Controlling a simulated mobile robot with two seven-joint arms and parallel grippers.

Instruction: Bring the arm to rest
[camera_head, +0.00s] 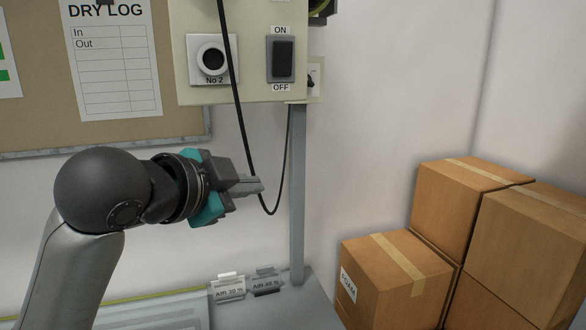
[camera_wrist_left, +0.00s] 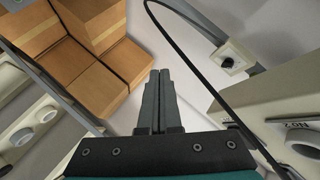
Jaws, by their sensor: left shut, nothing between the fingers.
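My left gripper (camera_head: 258,186) is shut and empty, reaching in from the left in front of the wall, below the control box. Its two fingers lie together in the left wrist view (camera_wrist_left: 160,78). A black cable (camera_head: 240,110) hangs in a loop from the box and passes close to the fingertips in the head view. I cannot tell whether they touch. My right gripper is in neither view.
The control box (camera_head: 180,60) carries a round No 2 socket (camera_head: 211,59) and an ON/OFF switch (camera_head: 283,59). A grey post (camera_head: 297,200) stands below it. Brown boxes (camera_head: 395,280) are stacked at right. Two AIR tags (camera_head: 229,289) sit on the bench below.

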